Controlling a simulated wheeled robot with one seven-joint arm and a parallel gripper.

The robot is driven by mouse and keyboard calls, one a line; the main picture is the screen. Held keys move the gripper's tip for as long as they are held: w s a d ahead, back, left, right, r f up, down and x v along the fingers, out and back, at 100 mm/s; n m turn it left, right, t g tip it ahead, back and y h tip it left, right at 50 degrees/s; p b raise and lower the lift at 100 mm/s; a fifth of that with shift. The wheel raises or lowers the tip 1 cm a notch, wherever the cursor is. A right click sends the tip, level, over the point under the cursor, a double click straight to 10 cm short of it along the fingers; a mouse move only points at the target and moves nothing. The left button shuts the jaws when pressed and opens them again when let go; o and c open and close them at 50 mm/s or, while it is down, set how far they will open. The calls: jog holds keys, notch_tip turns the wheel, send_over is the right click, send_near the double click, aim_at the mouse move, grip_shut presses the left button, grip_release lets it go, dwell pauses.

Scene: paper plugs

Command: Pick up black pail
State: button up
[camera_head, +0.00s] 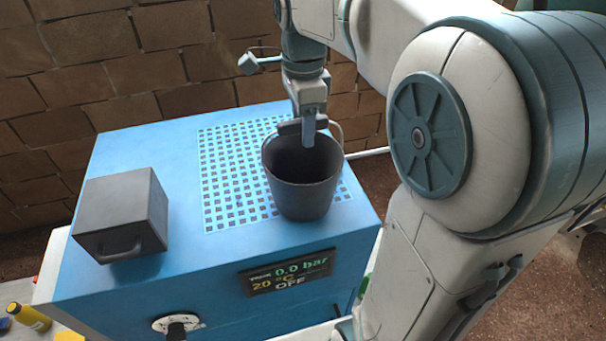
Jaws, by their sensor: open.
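The black pail (302,190) stands upright on the perforated grid on top of a blue machine, near its right end. Its open mouth faces up and a thin light handle shows at its right rim. My gripper (308,136) points down at the pail's far rim. One finger shows in front of the far inner wall, inside the mouth. The other finger is mostly hidden, and I cannot tell whether either touches the rim. My gripper is open.
A dark grey box (122,214) with a front handle sits on the left of the blue machine (215,265). The machine's front has a display (289,272) and a knob (178,326). A brick wall (95,75) stands behind. A yellow bottle (30,317) is at lower left.

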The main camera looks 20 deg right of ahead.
jog(key=shift+f, duration=0.25)
dwell(0.3)
grip_shut()
jog(key=shift+r, duration=0.1)
